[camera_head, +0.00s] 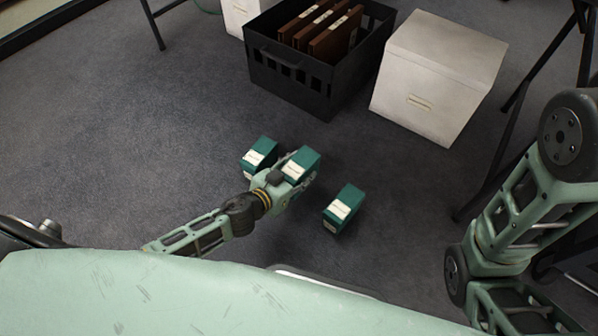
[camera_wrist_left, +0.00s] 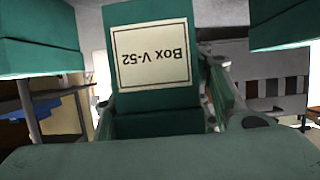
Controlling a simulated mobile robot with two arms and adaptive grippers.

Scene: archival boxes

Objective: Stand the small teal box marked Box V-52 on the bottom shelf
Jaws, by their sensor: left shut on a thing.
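The teal box marked Box V-52 (camera_wrist_left: 152,57) fills the upper middle of the left wrist view, its cream label upside down in the picture. My left gripper (camera_wrist_left: 165,108) is shut on it, with a finger on each side. In the head view the held box (camera_head: 302,163) is the middle of three teal boxes, at the end of my left gripper (camera_head: 288,181). Part of it is hidden by the gripper. My right arm shows at the right, but its gripper is out of view. I cannot make out the bottom shelf in the head view.
Another teal box (camera_head: 260,154) stands just left of the held one, and one more (camera_head: 344,207) to its right. A black crate (camera_head: 288,78) with brown binders and a white archival box (camera_head: 437,80) stand farther off. Grey floor (camera_head: 130,130) is clear at left.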

